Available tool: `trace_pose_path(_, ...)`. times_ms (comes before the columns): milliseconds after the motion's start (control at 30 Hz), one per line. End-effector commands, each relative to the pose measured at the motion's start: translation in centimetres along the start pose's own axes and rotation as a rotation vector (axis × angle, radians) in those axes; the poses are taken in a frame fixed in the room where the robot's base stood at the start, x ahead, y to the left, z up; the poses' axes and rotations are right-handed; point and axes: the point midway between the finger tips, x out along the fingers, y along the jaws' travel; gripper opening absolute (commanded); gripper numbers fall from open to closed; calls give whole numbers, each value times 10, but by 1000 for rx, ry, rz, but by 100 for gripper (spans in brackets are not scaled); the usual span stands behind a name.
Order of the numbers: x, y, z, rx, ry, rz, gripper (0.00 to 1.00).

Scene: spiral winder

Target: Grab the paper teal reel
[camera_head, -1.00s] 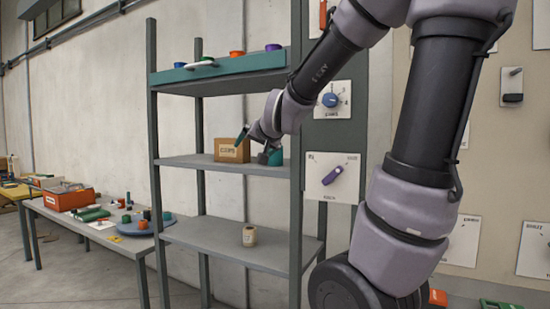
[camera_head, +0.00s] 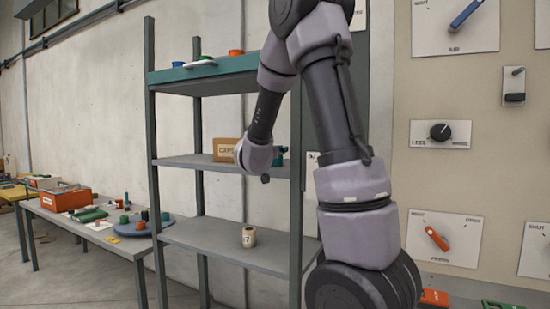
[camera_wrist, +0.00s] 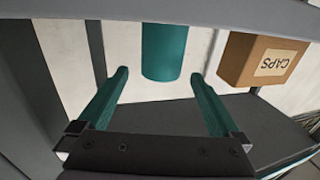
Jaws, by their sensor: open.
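The teal reel (camera_wrist: 165,50) is a plain teal cylinder in the wrist view, standing at the shelf edge that crosses the top of this inverted-looking picture. My gripper (camera_wrist: 158,74) is open, with one teal finger on each side of the reel's line and the reel's near end around the fingertips. Gaps show on both sides, and I see no contact. In the head view my forearm and wrist hide most of the gripper; a small teal patch (camera_head: 280,154) shows right of the wrist, and I cannot tell whether it is reel or finger.
A cardboard CAPS box (camera_wrist: 268,60) stands beside the reel; it also shows in the head view (camera_head: 226,149). A beige reel (camera_head: 249,237) stands on the lower shelf (camera_head: 215,240). A shelf post (camera_head: 296,200) rises close to my wrist.

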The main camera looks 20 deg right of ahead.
Motion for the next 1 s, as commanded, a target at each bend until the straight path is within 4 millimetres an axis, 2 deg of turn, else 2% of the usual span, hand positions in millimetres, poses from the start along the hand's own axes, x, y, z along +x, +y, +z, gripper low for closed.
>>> trace_pose_path(400, 50, -2, 6, 0, 1, 0, 100)
trace_pose_path(667, 54, -2, 6, 1, -1, -1, 100)
trace_pose_path(700, 54, -2, 6, 1, -1, -1, 96)
trace_pose_path(867, 54, -2, 6, 1, -1, -1, 35)
trace_pose_path(900, 54, -2, 6, 1, -1, -1, 20)
trace_pose_path(933, 54, -2, 6, 1, -1, -1, 10)
trace_pose_path(1000, 54, -2, 6, 1, 0, -1, 10)
